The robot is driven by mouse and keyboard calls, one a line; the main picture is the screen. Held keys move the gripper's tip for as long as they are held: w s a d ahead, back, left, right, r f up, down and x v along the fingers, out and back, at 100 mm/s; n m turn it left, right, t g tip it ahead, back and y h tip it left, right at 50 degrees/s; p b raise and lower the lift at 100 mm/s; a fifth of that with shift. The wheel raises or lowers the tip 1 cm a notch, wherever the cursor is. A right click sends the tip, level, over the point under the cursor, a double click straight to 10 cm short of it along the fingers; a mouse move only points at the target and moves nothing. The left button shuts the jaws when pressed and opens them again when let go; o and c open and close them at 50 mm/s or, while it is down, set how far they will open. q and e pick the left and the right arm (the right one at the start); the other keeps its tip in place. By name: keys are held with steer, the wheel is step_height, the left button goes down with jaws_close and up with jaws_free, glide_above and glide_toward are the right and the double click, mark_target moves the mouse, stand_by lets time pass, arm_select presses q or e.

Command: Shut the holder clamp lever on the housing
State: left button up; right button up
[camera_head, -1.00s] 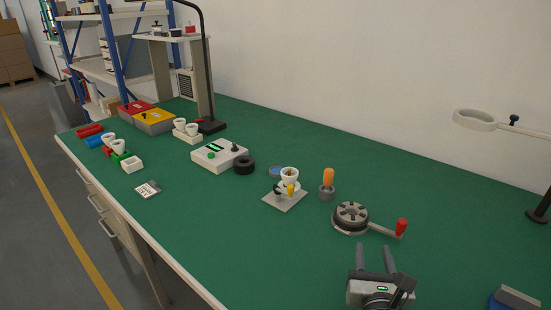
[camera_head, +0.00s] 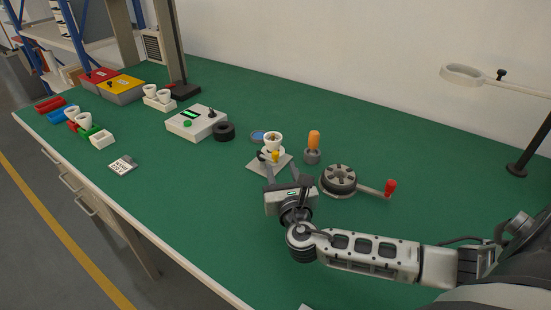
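The holder is a grey square plate (camera_head: 256,167) near the middle of the bench. It carries a white cup-shaped housing (camera_head: 273,137) and a small clamp lever with a yellow grip (camera_head: 275,155) on its front side. A small black part (camera_head: 261,156) sits to the left of the lever. My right gripper (camera_head: 282,168) is open, its two dark fingers apart at the near edge of the plate, below the lever in the picture. Whether a finger touches the plate or lever I cannot tell. The fingers hide part of the plate. My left gripper is not in view.
An orange-handled tool in a grey holder (camera_head: 314,146) and a round vise with a red-knobbed crank (camera_head: 340,180) stand close on the right. A white tester box (camera_head: 196,122) and a black ring (camera_head: 224,131) are left. The bench front is largely clear.

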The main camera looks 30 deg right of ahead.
mark_target(276, 156)
steer(key=x, duration=0.5)
steer(key=shift+w, duration=0.1)
jaws_close()
